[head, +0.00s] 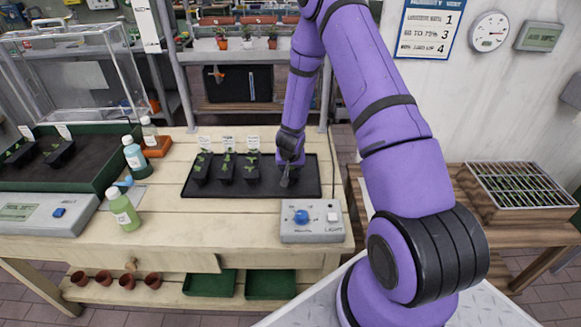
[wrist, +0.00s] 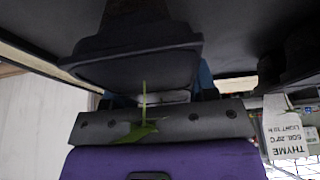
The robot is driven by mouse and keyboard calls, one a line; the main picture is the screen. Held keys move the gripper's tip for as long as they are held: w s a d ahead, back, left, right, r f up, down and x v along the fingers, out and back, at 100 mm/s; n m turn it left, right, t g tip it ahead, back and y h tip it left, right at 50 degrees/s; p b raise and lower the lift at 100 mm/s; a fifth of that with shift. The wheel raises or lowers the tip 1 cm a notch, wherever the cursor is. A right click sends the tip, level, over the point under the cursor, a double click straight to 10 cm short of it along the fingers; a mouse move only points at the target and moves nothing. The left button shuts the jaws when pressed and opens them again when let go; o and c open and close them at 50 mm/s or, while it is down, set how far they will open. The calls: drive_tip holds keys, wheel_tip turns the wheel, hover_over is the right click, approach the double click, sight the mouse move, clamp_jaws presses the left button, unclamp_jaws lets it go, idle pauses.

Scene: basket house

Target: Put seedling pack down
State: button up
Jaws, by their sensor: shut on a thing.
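My gripper (head: 288,176) is low over the right part of a black tray (head: 305,185) on the wooden bench. It is shut on a seedling pack (wrist: 135,55), which shows close up in the wrist view as a dark tapered pot with a thin green seedling (wrist: 145,115). In the head view the gripper mostly hides the held pack. I cannot tell whether its base touches the tray. Several black packs with white labels, such as the one nearest the gripper (head: 251,172), stand to the left on the tray. A THYME label (wrist: 290,125) shows upside down at the right of the wrist view.
A grey control box (head: 311,222) with a blue knob stands in front of the tray. Bottles (head: 124,210) and a green-rimmed soil bed (head: 95,170) are to the left. The tray's right end is bare. A side table holds a seedling crate (head: 520,190).

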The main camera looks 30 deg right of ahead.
drive_tip(key=o, duration=1)
drive_tip(key=shift+f, duration=0.1)
drive_tip(key=v, duration=1.2)
drive_tip(key=shift+r, duration=0.25)
drive_tip(key=s+a+r+n+t+y, duration=0.1)
drive_tip(key=s+a+r, duration=0.15)
drive_tip(key=r, duration=0.55)
drive_tip(key=s+a+r+n+y, duration=0.15)
drive_tip(key=a+r, duration=0.25)
drive_tip(key=r, duration=0.4)
drive_tip(key=s+a+r+n+t+y, duration=0.1)
drive_tip(key=s+a+r, duration=0.25)
drive_tip(key=r, duration=0.45)
drive_tip(key=s+a+r+n, duration=0.1)
drive_tip(key=s+r, duration=0.3)
drive_tip(key=s, duration=0.3)
drive_tip(key=s+r+n, duration=0.1)
drive_tip(key=s+r, duration=0.3)
drive_tip(key=s, duration=0.4)
drive_tip(key=s+a+r+n+h, duration=0.1)
drive_tip(key=s+r, duration=0.3)
drive_tip(key=s, duration=0.4)
drive_tip(key=shift+a+g, duration=0.3)
